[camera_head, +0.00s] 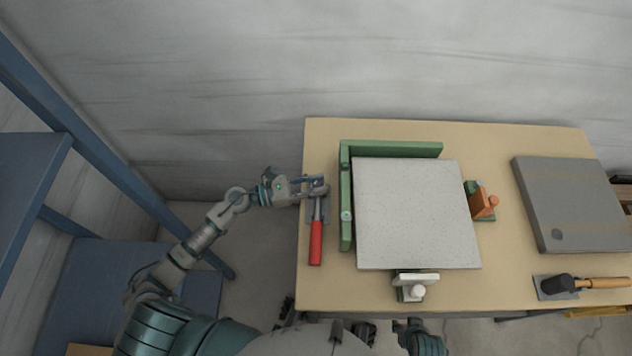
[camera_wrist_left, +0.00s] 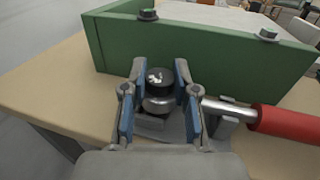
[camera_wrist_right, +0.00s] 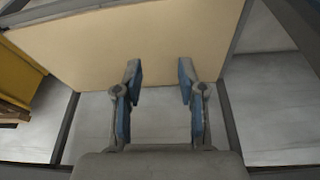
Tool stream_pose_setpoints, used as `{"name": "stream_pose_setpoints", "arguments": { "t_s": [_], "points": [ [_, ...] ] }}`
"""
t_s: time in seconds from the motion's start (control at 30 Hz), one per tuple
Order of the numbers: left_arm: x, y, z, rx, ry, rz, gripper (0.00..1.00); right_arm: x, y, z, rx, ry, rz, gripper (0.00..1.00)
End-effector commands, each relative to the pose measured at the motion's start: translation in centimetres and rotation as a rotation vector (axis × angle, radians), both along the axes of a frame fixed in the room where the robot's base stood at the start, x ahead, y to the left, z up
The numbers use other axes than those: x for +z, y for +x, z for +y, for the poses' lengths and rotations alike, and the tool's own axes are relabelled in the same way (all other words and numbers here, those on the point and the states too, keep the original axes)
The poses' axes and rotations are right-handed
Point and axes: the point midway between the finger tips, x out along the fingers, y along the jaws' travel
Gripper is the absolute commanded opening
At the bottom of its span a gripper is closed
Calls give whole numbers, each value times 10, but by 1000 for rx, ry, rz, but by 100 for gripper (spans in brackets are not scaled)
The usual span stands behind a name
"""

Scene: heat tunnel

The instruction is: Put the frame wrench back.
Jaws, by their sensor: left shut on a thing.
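The frame wrench, with a red handle (camera_head: 316,243) and a metal head, is at the left edge of the table, its handle pointing toward me. It lies at a grey holder (camera_head: 309,214); I cannot tell whether it rests fully on it. My left gripper (camera_head: 318,188) comes in from the left and is shut on the wrench head. In the left wrist view the round dark head (camera_wrist_left: 160,90) sits between the blue-padded fingers, and the red handle (camera_wrist_left: 285,125) extends to the right. My right gripper (camera_wrist_right: 160,85) is open and empty in the right wrist view.
A green corner frame (camera_head: 346,205) stands just right of the wrench, against a speckled pale slab (camera_head: 415,215). An orange clamp piece (camera_head: 482,202) and a white-topped one (camera_head: 414,285) flank the slab. A grey plate (camera_head: 570,200) and a mallet (camera_head: 590,283) lie at the right.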

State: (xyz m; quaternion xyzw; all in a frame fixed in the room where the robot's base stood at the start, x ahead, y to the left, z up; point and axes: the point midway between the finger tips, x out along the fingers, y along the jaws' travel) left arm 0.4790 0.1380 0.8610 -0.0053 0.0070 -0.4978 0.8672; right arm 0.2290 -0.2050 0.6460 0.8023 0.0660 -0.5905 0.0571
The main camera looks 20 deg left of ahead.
Motion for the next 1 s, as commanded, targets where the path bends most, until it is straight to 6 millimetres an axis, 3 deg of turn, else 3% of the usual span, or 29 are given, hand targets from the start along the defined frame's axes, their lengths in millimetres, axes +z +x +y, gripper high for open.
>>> {"name": "stream_pose_setpoints", "arguments": {
  "t_s": [0.27, 0.3, 0.4, 0.77, 1.0],
  "points": [
    [-3, 0, 0, 0, -3, -1, 0, 7, 2, 1, 1, 5, -22, 40],
    [-3, 0, 0, 0, -3, -2, 38, 7, 2, 1, 1, 5, -21, 40],
    [-3, 0, 0, 0, -2, -1, 58, 7, 2, 1, 1, 5, -21, 40],
    [-5, -3, 5, 1, 1, 3, 58, 7, 3, 1, 1, 5, -21, 40],
    [-6, -26, 44, 2, 0, 6, 58, 7, 2, 1, 1, 5, -21, 40]
  ]
}}
